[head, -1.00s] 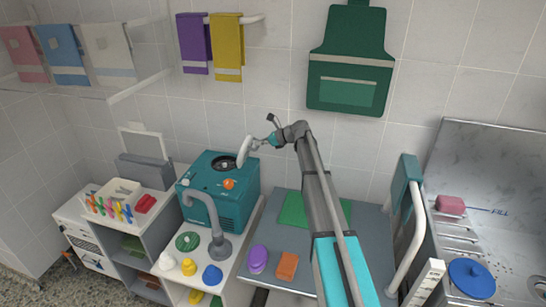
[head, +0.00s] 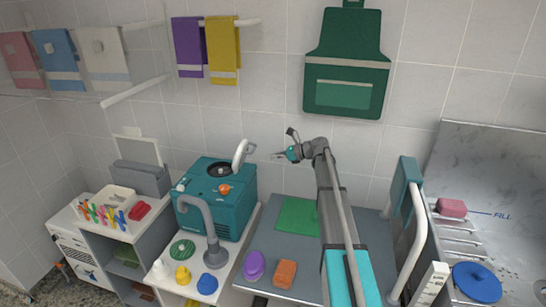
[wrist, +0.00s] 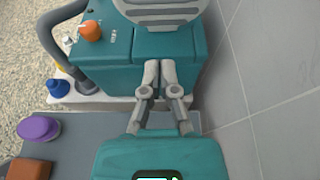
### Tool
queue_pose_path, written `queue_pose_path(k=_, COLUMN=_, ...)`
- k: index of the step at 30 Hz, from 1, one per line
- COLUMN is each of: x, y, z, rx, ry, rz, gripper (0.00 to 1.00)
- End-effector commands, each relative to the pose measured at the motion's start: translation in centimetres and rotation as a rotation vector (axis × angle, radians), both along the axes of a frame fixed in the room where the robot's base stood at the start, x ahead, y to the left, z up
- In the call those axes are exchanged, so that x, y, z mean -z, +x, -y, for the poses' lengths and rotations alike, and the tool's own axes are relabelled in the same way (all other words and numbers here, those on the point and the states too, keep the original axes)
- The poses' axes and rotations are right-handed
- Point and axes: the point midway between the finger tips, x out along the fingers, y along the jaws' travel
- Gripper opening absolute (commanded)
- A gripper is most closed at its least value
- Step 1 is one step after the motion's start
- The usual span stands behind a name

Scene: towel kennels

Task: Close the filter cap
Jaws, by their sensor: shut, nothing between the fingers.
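The teal machine (head: 232,213) stands on a white cabinet, with a dark round opening (head: 219,170) in its top. The light grey filter cap (head: 241,152) stands raised at the right rear of that opening, seen nearly edge-on. In the wrist view a grey slatted round piece, which looks like the cap (wrist: 165,12), is cut off by the top edge. My gripper (head: 277,156) is to the right of the cap, apart from it in the head view. In the wrist view my gripper (wrist: 160,68) is shut and empty, its fingertips in front of the machine's side.
A grey curved pipe (head: 205,215) rises in front. The tiled wall (wrist: 260,70) is close on the wrist view's right. Purple (head: 254,265) and orange (head: 285,272) items lie on the grey table.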

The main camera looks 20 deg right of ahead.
Motion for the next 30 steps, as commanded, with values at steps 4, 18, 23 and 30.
queue_pose_path(k=4, x=-0.2, y=-0.1, z=0.2, rx=-0.001, ry=0.001, rz=0.001, gripper=0.0)
queue_pose_path(k=18, x=-0.1, y=-0.6, z=-0.4, rx=-0.015, ry=-0.025, rz=0.012, gripper=0.0)
queue_pose_path(k=23, x=0.6, y=-2.8, z=-2.3, rx=-0.075, ry=-0.125, rz=0.059, gripper=0.0)
queue_pose_path(k=30, x=2.5, y=-9.1, z=-6.7, rx=-0.276, ry=-0.405, rz=0.196, gripper=0.0)
